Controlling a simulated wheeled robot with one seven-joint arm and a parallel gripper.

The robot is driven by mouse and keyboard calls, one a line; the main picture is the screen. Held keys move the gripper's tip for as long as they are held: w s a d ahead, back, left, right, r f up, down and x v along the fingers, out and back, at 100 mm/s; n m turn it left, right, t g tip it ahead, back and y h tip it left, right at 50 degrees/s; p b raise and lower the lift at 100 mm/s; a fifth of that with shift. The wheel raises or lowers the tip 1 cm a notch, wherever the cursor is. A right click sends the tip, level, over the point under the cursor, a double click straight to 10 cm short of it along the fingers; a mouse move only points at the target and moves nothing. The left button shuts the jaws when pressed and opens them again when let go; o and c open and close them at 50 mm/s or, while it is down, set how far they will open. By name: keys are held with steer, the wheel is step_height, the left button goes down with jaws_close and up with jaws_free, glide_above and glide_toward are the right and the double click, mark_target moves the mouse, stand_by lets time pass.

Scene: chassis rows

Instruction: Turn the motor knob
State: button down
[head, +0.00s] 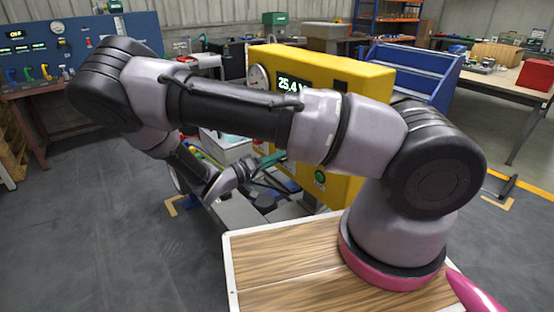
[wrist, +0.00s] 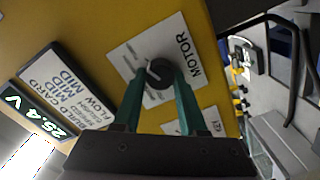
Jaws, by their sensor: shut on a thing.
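The motor knob (wrist: 158,73) is a round black knob with a pale pointer mark, on a white plate (wrist: 127,58) labelled MOTOR on the yellow panel. In the wrist view, the two teal fingers of my gripper (wrist: 158,80) reach up to the knob and are closed on its two sides. In the head view, my gripper (head: 268,160) reaches the left side of the yellow panel (head: 340,75). The knob is hidden there behind my arm and the panel's edge.
Grey floor lies open at left.

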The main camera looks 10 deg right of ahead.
steer(key=shift+c, duration=2.3)
jaws_free()
steer(key=v, duration=1)
steer(key=shift+a, duration=0.4)
steer(key=shift+s, duration=0.1)
